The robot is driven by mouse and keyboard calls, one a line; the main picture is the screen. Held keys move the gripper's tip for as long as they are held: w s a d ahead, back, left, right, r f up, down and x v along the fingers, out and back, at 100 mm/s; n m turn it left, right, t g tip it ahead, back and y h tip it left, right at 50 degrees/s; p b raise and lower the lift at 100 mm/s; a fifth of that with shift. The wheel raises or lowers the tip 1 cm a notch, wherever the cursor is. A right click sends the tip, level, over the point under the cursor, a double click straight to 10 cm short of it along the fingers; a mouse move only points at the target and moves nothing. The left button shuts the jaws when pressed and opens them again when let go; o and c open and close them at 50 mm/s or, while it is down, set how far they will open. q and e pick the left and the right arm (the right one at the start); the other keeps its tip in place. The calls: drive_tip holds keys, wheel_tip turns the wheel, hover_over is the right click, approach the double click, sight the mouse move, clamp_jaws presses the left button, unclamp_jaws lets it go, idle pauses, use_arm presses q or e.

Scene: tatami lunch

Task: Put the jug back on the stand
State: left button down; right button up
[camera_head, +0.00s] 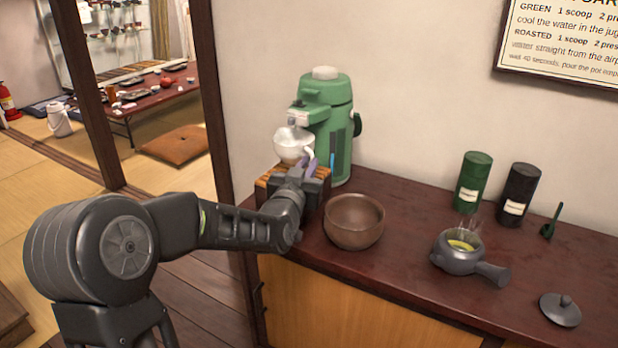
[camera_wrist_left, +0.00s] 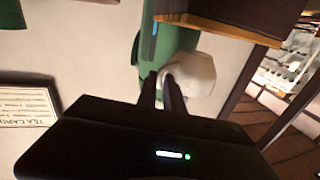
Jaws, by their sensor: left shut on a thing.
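The white jug (camera_head: 290,146) is under the spout of the green airpot, over the slatted wooden stand (camera_head: 263,180). My left gripper (camera_head: 306,168) is shut on the jug's handle side, at the jug's right. In the left wrist view, which is upside down, the fingers (camera_wrist_left: 163,82) meet the white jug (camera_wrist_left: 198,75). The stand (camera_wrist_left: 225,28) is close beside the jug there. I cannot tell whether the jug's base touches the stand. My gripper hides part of the stand in the head view. My right gripper is not in view.
The green airpot (camera_head: 333,110) stands directly behind the jug. A brown bowl (camera_head: 354,222) is right of my gripper. A grey teapot (camera_head: 462,256) with green tea, its lid (camera_head: 560,309), two canisters (camera_head: 473,182) (camera_head: 518,195) and a scoop (camera_head: 551,222) are farther right on the counter.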

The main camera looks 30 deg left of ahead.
use_arm(q)
drive_tip(key=f, duration=0.3)
drive_tip(key=shift+w+a+f+b, duration=0.1)
drive_tip(key=shift+w+f+b, duration=0.1)
drive_tip(key=shift+w+b, duration=0.15)
drive_tip(key=c, duration=1.5)
unclamp_jaws()
drive_tip(key=shift+o, duration=0.2)
drive_tip(key=shift+s, duration=0.1)
drive_tip(key=v, duration=1.1)
drive_tip(key=shift+s, duration=0.4)
